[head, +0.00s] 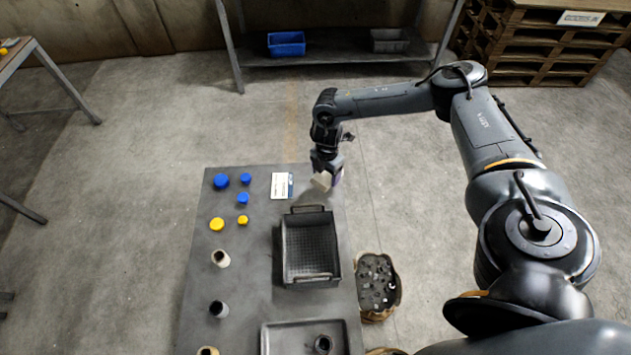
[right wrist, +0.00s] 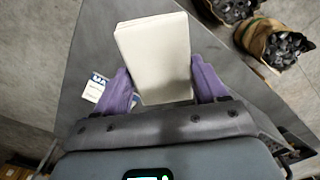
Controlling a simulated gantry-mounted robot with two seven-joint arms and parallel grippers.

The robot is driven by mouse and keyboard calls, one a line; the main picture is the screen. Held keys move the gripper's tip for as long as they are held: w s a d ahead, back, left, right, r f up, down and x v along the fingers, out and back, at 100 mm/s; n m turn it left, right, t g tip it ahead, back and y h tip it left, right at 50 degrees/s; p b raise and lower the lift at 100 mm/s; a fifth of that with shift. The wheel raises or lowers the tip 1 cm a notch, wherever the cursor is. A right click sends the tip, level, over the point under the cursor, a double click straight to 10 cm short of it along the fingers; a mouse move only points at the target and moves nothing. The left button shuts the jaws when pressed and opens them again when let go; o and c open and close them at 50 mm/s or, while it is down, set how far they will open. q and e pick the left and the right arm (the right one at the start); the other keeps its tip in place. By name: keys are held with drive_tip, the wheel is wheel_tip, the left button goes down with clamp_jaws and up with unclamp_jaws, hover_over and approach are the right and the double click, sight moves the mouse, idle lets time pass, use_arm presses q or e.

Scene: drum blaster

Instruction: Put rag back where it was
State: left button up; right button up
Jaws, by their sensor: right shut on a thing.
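The rag is a pale, off-white folded block (right wrist: 155,55) between the purple fingers of my right gripper (right wrist: 160,90) in the right wrist view. In the head view my right gripper (head: 327,180) is shut on the rag (head: 321,181), over the far right corner of the grey table (head: 258,225). I cannot tell exactly how high above the tabletop the rag is. A white and blue card (head: 281,186) lies on the table just left of the gripper. My left gripper is not in view.
A black basket (head: 309,249) stands just nearer than the gripper. Blue caps (head: 221,181), yellow caps (head: 217,224) and small cylinders (head: 220,258) line the table's left side. A grey tray (head: 277,338) is at the near end. A sack of dark pieces (head: 377,284) stands right of the table.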

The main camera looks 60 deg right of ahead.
sight(315, 173)
drive_tip(key=w, duration=0.1)
drive_tip(key=w+f, duration=0.1)
drive_tip(key=w+f+b, duration=0.1)
drive_tip(key=w, duration=0.1)
drive_tip(key=shift+f, duration=0.25)
drive_tip(key=shift+s+f+b, duration=0.15)
drive_tip(key=shift+f+b, duration=0.35)
drive_tip(key=shift+f, duration=1.45)
drive_tip(key=shift+f, duration=0.1)
drive_tip(key=o, duration=0.9)
drive_tip(key=shift+o, duration=0.2)
wheel_tip(315, 173, up, 12)
drive_tip(key=p, duration=0.3)
